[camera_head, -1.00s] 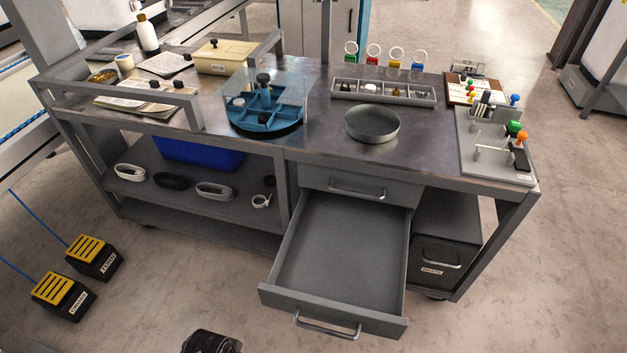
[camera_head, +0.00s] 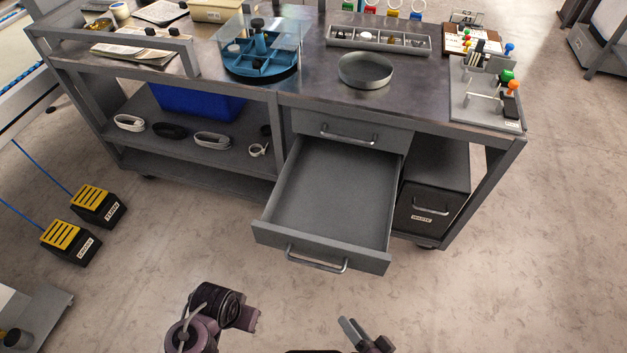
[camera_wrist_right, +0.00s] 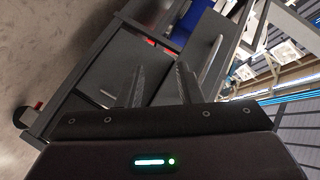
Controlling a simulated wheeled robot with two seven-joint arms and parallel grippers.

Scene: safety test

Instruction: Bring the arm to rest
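My right gripper (camera_head: 352,328) shows at the bottom edge of the head view, in front of the cart and clear of the open drawer. In the right wrist view its two fingers (camera_wrist_right: 161,85) stand apart with nothing between them. Part of my left arm (camera_head: 215,312) shows at the bottom left of the head view, over the floor. No left gripper fingers can be seen. The grey drawer (camera_head: 335,190) is pulled out and empty, its handle (camera_head: 316,262) facing me.
The metal cart (camera_head: 330,105) holds a round metal dish (camera_head: 366,72), a blue divided carousel (camera_head: 258,68) and a peg board (camera_head: 482,108). A dark waste bin (camera_head: 433,200) stands on the right. Two yellow-topped pedals (camera_head: 97,205) (camera_head: 70,240) lie on the floor at left. Floor in front is clear.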

